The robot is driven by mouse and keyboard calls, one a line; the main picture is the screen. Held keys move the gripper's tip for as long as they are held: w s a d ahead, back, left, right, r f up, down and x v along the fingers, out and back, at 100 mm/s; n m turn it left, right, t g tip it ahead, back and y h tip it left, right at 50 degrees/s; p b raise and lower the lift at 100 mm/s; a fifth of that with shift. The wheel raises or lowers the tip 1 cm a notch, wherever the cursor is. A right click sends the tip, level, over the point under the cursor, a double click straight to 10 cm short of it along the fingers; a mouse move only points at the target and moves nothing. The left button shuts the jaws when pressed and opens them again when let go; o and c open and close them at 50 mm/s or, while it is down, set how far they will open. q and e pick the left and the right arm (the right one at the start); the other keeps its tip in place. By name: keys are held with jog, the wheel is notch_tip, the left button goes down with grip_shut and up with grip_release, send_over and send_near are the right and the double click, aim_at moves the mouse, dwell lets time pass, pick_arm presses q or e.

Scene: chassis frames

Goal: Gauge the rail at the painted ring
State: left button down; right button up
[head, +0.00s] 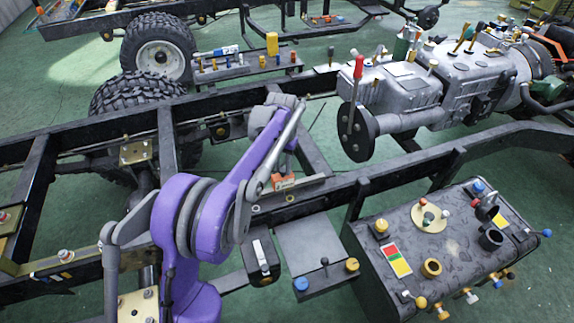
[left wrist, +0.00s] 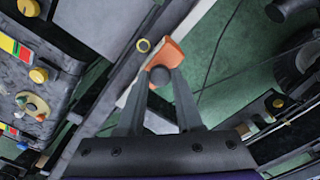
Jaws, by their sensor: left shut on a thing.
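My left gripper (head: 284,170) is over the dark chassis rail (head: 385,172). In the left wrist view the fingers (left wrist: 163,82) close around a dark round knob, and the orange body (left wrist: 173,52) shows beyond the fingertips. Its lower part is partly hidden by the fingers. I cannot tell whether the tool touches the rail. My right gripper is not in view.
A grey battery-like box (head: 410,240) with knobs stands at the right. A flat grey plate (head: 310,245) lies below the rail. The grey engine and gearbox (head: 465,75) fill the upper right. A tyre (head: 158,52) stands at the upper left. Green floor shows between the rails.

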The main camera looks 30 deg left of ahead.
pick_arm(q)
jog(key=s+a, duration=0.7)
jog(key=s, duration=0.1)
jog(key=c, duration=0.6)
grip_release()
jog(key=shift+r, duration=0.1)
notch_tip(320, 180, up, 11)
jog(key=shift+f+p, duration=0.15)
jog(key=shift+p, duration=0.15)
jog(key=shift+d, duration=0.1)
